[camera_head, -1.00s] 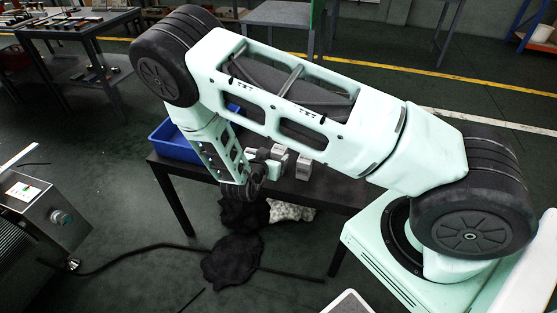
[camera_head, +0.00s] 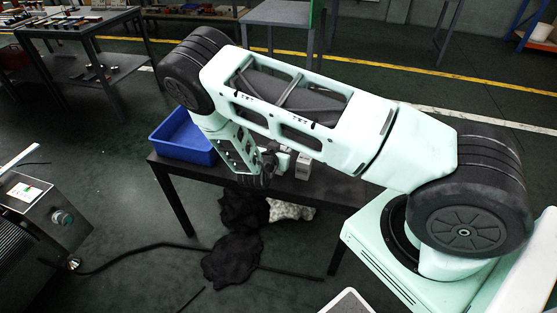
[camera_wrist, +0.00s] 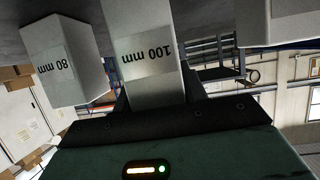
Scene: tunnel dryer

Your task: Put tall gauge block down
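The tall gauge block (camera_wrist: 146,50), pale and labelled 100 mm, is in the middle of the wrist view, its label upside down. My gripper (camera_wrist: 157,92) has a dark finger at each side of it and appears shut on it. In the head view my gripper (camera_head: 270,158) is over the black table (camera_head: 330,190), partly hidden by my arm. A shorter block (camera_wrist: 62,62) labelled 80 mm stands beside the tall one, apart from it. I cannot tell whether the tall block touches the tabletop.
Another pale block (camera_wrist: 275,22) is at the upper right of the wrist view. A blue bin (camera_head: 182,138) sits at the table's left end. Dark cloths (camera_head: 232,258) lie on the floor below. A metal machine (camera_head: 45,215) stands at the left.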

